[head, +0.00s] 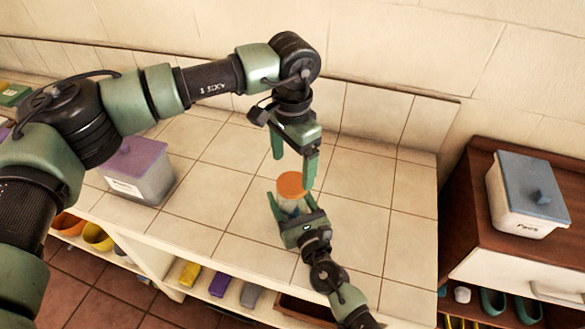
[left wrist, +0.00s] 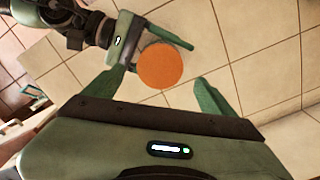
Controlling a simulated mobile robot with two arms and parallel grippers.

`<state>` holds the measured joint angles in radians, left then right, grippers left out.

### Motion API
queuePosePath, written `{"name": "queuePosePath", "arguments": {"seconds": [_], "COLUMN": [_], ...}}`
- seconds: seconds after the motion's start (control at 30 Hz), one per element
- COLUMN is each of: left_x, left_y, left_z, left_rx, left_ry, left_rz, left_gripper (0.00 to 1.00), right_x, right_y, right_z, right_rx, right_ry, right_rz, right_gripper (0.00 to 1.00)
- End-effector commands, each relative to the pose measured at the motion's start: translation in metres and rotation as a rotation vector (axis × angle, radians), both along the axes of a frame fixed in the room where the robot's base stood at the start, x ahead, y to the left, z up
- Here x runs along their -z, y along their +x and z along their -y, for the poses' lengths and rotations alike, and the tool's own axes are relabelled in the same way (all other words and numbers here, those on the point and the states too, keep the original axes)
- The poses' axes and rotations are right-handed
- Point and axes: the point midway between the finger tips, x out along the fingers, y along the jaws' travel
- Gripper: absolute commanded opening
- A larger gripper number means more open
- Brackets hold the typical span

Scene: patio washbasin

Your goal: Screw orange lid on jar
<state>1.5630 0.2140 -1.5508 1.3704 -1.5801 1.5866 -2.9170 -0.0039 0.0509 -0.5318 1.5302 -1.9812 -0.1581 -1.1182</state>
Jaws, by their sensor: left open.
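The jar (head: 288,206) stands on the tiled counter, its body partly hidden by my right gripper. The orange lid (head: 292,185) is on top of the jar; I cannot tell how tightly it sits. In the left wrist view the lid (left wrist: 165,66) is a flat orange disc. My right gripper (head: 291,202) has its fingers on either side of the jar body and appears closed on it. It also shows in the left wrist view beside the lid. My left gripper (head: 295,160) is open and empty, pointing down above the lid. Its fingers (left wrist: 163,88) are spread wider than the lid.
A lidded purple-topped container (head: 140,170) stands on the counter at left. A white bin with a blue lid (head: 527,195) stands on the brown cabinet at right. Shelves below hold yellow, purple and grey items. The counter around the jar is clear.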

Motion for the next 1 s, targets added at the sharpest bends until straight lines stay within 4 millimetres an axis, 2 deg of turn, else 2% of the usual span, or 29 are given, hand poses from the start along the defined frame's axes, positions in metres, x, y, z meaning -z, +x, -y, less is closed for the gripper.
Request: {"name": "queuePosePath", "arguments": {"seconds": [0.23, 0.37, 0.57, 1.0], "left_x": [0.000, -0.001, -0.004, -0.012], "left_y": [0.000, 0.000, 0.000, 0.000], "left_z": [0.000, 0.000, 0.001, 0.001], "left_rx": [-0.012, -0.105, -0.457, -1.397], "left_ry": [0.000, -0.001, 0.000, 0.001], "left_rz": [0.000, 0.000, 0.000, -0.001], "left_gripper": [0.83, 0.83, 0.83, 0.83], "right_x": [0.001, 0.001, 0.001, 0.001], "right_y": [0.000, 0.000, 0.000, 0.000], "right_z": [0.000, 0.000, 0.000, 0.000], "right_rx": [-0.001, -0.001, -0.001, -0.001], "right_ry": [-0.001, 0.000, 0.000, 0.000], "right_rz": [-0.002, -0.001, -0.001, -0.001], "right_gripper": [0.00, 0.00, 0.00, 0.00]}}
